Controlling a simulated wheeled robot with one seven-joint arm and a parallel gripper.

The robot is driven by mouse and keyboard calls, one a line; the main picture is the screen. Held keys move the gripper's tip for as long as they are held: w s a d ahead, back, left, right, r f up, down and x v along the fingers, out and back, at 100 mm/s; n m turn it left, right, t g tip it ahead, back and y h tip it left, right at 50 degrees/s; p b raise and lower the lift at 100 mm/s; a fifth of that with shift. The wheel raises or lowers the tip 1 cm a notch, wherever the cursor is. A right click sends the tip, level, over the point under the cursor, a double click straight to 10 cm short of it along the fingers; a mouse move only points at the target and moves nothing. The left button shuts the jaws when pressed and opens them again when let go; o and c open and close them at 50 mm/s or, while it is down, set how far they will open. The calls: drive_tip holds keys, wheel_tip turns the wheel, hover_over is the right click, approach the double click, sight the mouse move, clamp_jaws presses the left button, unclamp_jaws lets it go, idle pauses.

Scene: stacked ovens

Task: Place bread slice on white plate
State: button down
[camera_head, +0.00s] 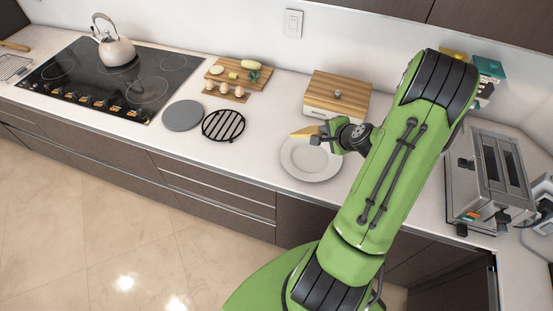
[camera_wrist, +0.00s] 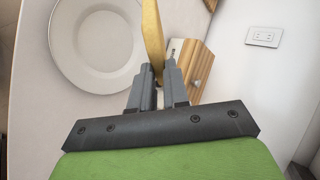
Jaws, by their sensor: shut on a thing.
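The bread slice (camera_head: 305,132) is yellow-brown and is held by my gripper (camera_head: 322,136) above the far edge of the white plate. In the wrist view the slice (camera_wrist: 153,38) is seen edge-on as a narrow strip between the fingertips of my gripper (camera_wrist: 157,82), which is shut on it. The white plate (camera_head: 310,172) lies flat on the counter below and looks empty. In the wrist view the plate (camera_wrist: 72,55) is to the left of the slice. The height of the slice above the plate is hard to tell.
A wooden-lidded bread box (camera_head: 338,91) stands just behind the plate. A black trivet (camera_head: 224,125) and grey disc (camera_head: 183,115) lie to its left, with a cutting board (camera_head: 240,73) behind them. A toaster (camera_head: 488,178) stands at the right.

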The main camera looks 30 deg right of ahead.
drive_tip(key=f+b, duration=0.2)
drive_tip(key=f, duration=0.1)
drive_tip(key=f+b, duration=0.3)
drive_tip(key=f, duration=0.1)
drive_tip(key=f+b, duration=0.3)
drive_tip(key=shift+s+d+f, duration=0.15)
drive_tip(key=shift+d+f, duration=0.1)
drive_tip(key=shift+f, duration=0.05)
drive_tip(key=shift+r, duration=0.15)
drive_tip(key=c, duration=1.3)
unclamp_jaws()
drive_tip(key=p+v, duration=0.1)
drive_tip(key=v, duration=0.7)
drive_tip(key=shift+a, duration=0.1)
